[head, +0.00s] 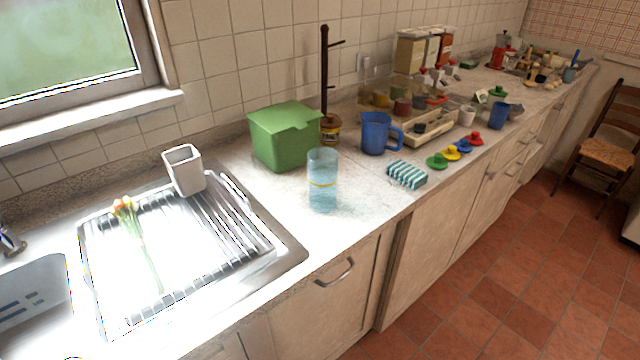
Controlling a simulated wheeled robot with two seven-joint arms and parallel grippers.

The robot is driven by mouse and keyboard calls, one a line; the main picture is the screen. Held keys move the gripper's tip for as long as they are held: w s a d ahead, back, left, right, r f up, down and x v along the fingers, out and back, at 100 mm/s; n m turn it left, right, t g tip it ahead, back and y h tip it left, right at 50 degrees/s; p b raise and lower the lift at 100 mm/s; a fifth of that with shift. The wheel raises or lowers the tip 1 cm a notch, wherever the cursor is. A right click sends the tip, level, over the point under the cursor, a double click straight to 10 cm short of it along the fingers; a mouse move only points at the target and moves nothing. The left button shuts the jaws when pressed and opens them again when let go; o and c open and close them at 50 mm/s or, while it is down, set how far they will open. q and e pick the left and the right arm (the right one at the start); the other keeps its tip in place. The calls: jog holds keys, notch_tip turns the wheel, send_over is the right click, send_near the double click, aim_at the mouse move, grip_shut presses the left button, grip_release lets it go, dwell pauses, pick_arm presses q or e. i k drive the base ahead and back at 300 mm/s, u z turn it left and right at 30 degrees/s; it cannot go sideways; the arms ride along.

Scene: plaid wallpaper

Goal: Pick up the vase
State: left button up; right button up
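Neither of my grippers shows in the head view.
Tulips (138,240) lie on the sink's drainer, with a white square cup (184,170) behind them. The green box (287,137), a blue pitcher (376,133) and a striped sponge (407,175) stand near the cylinder. The counter in front of it is clear.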

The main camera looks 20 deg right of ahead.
aim_at(323, 182)
jog(key=z, duration=2.45)
jog(key=i, duration=2.7)
jog(key=u, duration=3.2)
